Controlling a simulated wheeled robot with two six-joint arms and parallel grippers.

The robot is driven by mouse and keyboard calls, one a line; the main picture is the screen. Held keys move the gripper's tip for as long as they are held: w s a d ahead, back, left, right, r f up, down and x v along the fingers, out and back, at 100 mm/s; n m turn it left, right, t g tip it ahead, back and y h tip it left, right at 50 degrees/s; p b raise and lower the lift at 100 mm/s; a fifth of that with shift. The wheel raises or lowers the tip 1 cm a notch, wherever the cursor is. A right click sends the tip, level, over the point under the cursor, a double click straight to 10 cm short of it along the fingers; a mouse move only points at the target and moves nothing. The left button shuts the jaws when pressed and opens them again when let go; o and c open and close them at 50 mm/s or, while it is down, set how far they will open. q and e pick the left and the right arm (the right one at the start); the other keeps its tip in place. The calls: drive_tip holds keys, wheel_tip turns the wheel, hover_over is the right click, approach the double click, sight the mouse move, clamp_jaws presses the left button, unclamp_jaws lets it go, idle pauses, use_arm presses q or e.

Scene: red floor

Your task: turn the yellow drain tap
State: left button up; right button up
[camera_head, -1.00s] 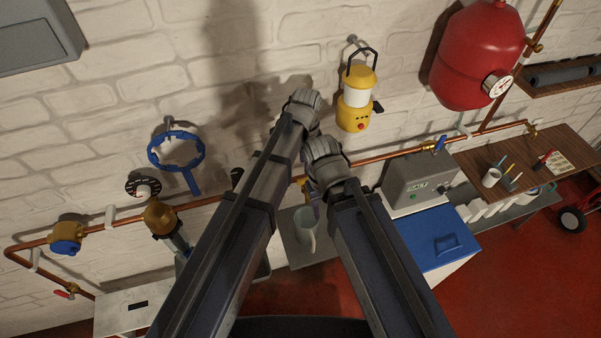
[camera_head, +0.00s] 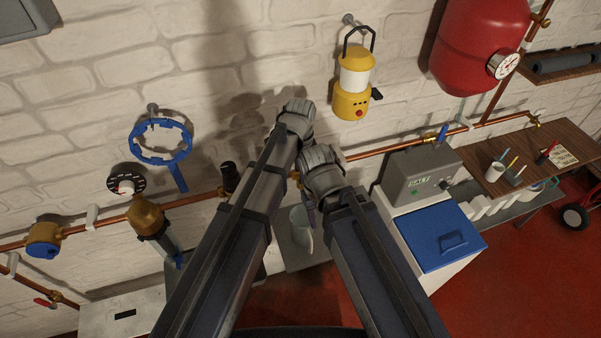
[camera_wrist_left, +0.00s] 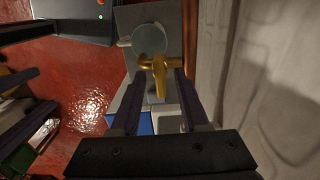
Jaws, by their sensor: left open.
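The yellow drain tap (camera_wrist_left: 159,68) shows in the left wrist view as a brass-yellow piece with a crossbar and a stem. In the head view only a small brass bit of it (camera_head: 296,176) shows beside my arm. My left gripper (camera_wrist_left: 156,88) is open, its two dark fingers on either side of the tap's stem, with nothing visibly clamped. In the head view the gripper (camera_head: 308,194) is mostly hidden behind my wrist. Whether the fingers touch the tap cannot be told.
A grey jug (camera_head: 301,232) stands below the tap; its round top also shows in the wrist view (camera_wrist_left: 148,40). A copper pipe (camera_head: 385,151) runs along the white brick wall. A softener with a blue lid (camera_head: 430,255) stands to the right. A yellow lantern (camera_head: 352,85) hangs above.

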use_arm(q)
clamp_jaws()
drive_tip(key=shift+n, duration=0.3)
idle(0.5)
drive_tip(key=n, duration=0.3)
drive_tip(key=shift+n, duration=2)
